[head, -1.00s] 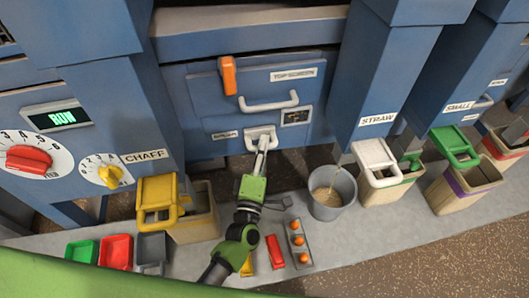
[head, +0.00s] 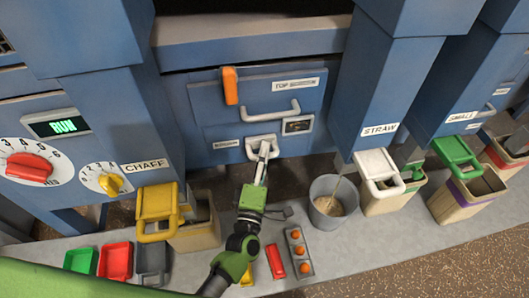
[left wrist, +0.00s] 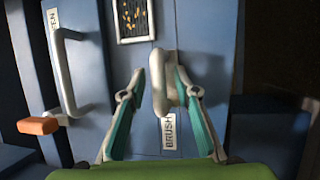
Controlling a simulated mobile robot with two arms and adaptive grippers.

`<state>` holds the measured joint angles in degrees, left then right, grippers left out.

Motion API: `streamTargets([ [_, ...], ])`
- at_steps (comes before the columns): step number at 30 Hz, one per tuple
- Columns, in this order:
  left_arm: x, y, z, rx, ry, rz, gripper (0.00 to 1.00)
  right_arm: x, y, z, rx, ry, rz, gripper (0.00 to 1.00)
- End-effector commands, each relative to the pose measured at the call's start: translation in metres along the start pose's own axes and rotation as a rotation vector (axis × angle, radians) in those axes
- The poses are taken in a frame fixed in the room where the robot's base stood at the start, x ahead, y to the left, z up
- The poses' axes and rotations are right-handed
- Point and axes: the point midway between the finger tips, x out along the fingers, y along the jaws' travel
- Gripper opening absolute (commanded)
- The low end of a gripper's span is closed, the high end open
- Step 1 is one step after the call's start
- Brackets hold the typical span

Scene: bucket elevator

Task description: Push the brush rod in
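The white brush handle (head: 262,141) is a small loop on the lower part of the blue panel. It also shows in the left wrist view (left wrist: 162,88), above a label reading BRUSH (left wrist: 170,134). My left gripper (head: 264,150) is at the handle, with its fingers pointing at the panel. In the left wrist view its two teal-padded fingers (left wrist: 160,80) stand apart on either side of the handle. The handle lies close to the right fingertip, and a small gap shows at the left one. The rod behind the handle is hidden. My right gripper is not in view.
The TOP SCREEN handle (head: 272,113) and an orange lever (head: 230,86) are above. A grey bucket (head: 332,203) stands right of my arm, and a yellow-handled bin (head: 158,212) left. A tray of orange knobs (head: 299,252) lies below on the grey ledge.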

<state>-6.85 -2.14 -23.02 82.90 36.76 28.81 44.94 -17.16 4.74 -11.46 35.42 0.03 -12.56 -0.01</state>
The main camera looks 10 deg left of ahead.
Motion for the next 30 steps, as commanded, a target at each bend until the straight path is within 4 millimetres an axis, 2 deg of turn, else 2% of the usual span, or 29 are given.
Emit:
streamTargets([
  [9, -0.064, -0.002, 0.0, 0.0, -0.002, -0.005, 0.29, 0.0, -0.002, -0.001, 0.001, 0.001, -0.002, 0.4],
  [15, -0.099, -0.001, 0.0, 0.001, -0.002, -0.002, 0.29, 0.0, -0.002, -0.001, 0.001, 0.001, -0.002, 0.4],
  [21, -0.113, 0.0, 0.0, 0.0, 0.0, 0.0, 0.29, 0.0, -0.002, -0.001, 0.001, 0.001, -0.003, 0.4],
  [30, -0.114, 0.0, 0.0, -0.001, 0.0, 0.001, 0.29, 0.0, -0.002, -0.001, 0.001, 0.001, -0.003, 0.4],
])
